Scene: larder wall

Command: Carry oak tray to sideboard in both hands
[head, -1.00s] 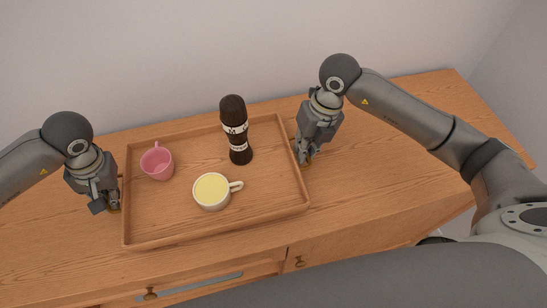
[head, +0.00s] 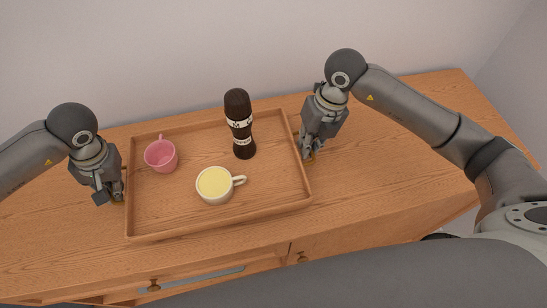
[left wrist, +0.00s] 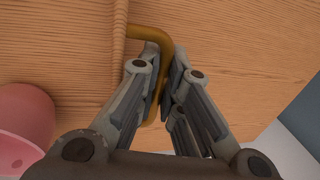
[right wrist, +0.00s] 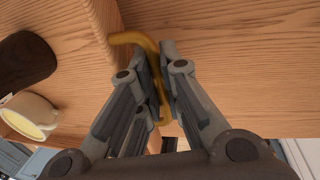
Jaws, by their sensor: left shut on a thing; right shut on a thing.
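The oak tray (head: 275,197) is over or on the wooden sideboard top (head: 400,165); I cannot tell whether it touches. On it are a pink cup (head: 160,156), a cream mug with pale yellow contents (head: 214,186) and an upright dark grinder (head: 238,125). My left gripper (head: 119,196) is at the tray's left end, shut on a brass handle, which shows in the left wrist view (left wrist: 150,35). My right gripper (head: 307,155) is at the right end, shut on the other brass handle, seen in the right wrist view (right wrist: 135,40).
A plain wall (head: 200,45) stands close behind. The sideboard top is bare to the right of the tray and at the far left.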

